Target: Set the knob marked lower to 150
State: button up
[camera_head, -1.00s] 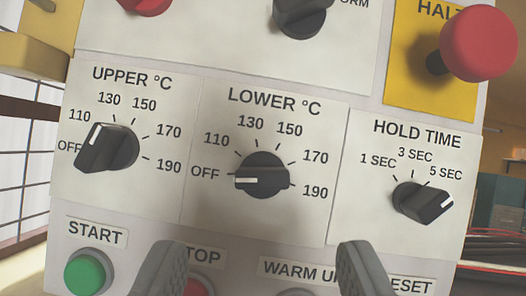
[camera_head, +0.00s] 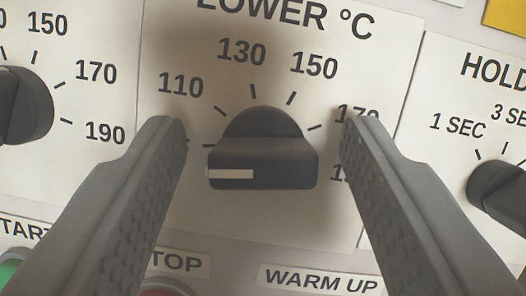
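The knob marked lower (camera_head: 262,150) is black with a white pointer line at its left end. The line points left, toward the OFF side of its dial; the OFF label is hidden behind my left finger. The 110, 130 and 150 marks show around the knob's top, with 150 at the upper right. My gripper (camera_head: 264,130) is open, one finger on each side of the knob, with a gap on both sides. The right finger partly covers the 170 and 190 labels.
The UPPER knob (camera_head: 20,105) is close on the left and the HOLD TIME knob (camera_head: 500,190) on the right. Below are a green START button (camera_head: 10,272), a partly hidden red button (camera_head: 165,292) and the WARM UP label (camera_head: 320,281).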

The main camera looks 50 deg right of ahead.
jog(key=c, duration=0.9)
jog(key=shift+c, duration=0.2)
jog(key=shift+m, duration=0.4)
jog(key=m+g+h, duration=0.1)
jog(key=m, duration=0.2)
jog(key=m+g+h, duration=0.1)
jog(key=m+g, duration=0.1)
jog(key=m, duration=0.1)
jog(key=shift+w+a+m+h, duration=0.1)
jog(key=shift+w+m+h, duration=0.05)
jog(key=shift+m+h, duration=0.2)
jog(key=m+g, duration=0.2)
jog(key=m, duration=0.1)
jog(key=m+g, duration=0.1)
jog(key=m, duration=0.3)
jog(key=shift+m+g+h, duration=0.25)
jog(key=shift+g+h, duration=0.1)
jog(key=shift+g, duration=0.05)
jog(key=m+g, duration=0.1)
jog(key=m, duration=0.3)
jog(key=shift+g, duration=0.4)
jog(key=m+g+y, duration=0.1)
jog(key=m, duration=0.3)
jog(key=m+y, duration=0.1)
jog(key=m, duration=0.1)
jog(key=m+y, duration=0.1)
jog(key=m, duration=0.2)
jog(key=shift+r+m+g+y, duration=0.1)
jog(key=shift+m+g+y, duration=0.2)
jog(key=shift+g, duration=0.1)
